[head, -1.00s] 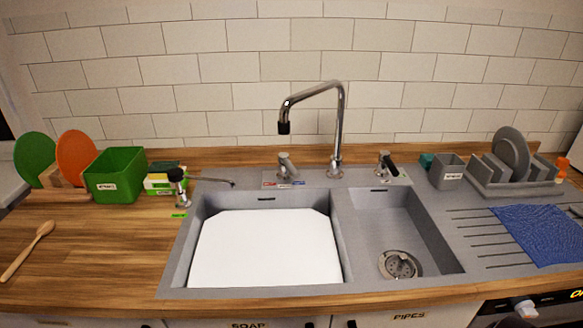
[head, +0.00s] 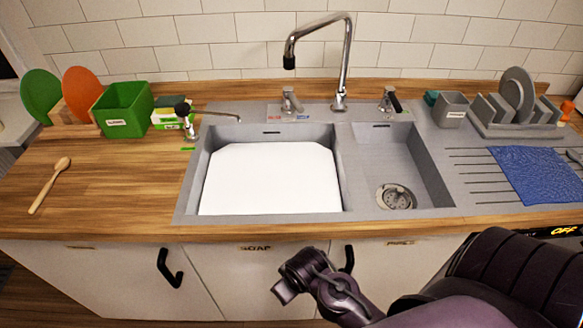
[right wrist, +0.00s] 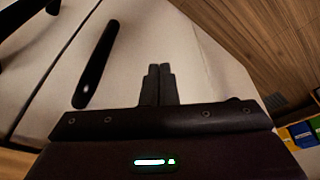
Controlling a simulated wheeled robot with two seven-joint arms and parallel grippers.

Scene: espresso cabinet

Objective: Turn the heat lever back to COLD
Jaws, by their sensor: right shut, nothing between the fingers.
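The heat lever (head: 290,101) is a small chrome lever left of the tall faucet (head: 340,65) in the head view. A red and blue label lies at its base, red at left and blue at right. The lever looks near upright; its exact setting is too small to tell. My right arm reaches in low at the right, below the counter's front edge and well away from the lever. My right gripper (right wrist: 160,70) is shut and empty in the right wrist view, in front of the pale cabinet doors. My left gripper is not in view.
A second tap lever (head: 390,101) with a black handle stands right of the faucet. A white board (head: 270,180) fills the left basin. Black door handles (head: 168,268) stick out of the cabinet fronts. A dish rack (head: 515,128) stands at right, a green box (head: 123,112) at left.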

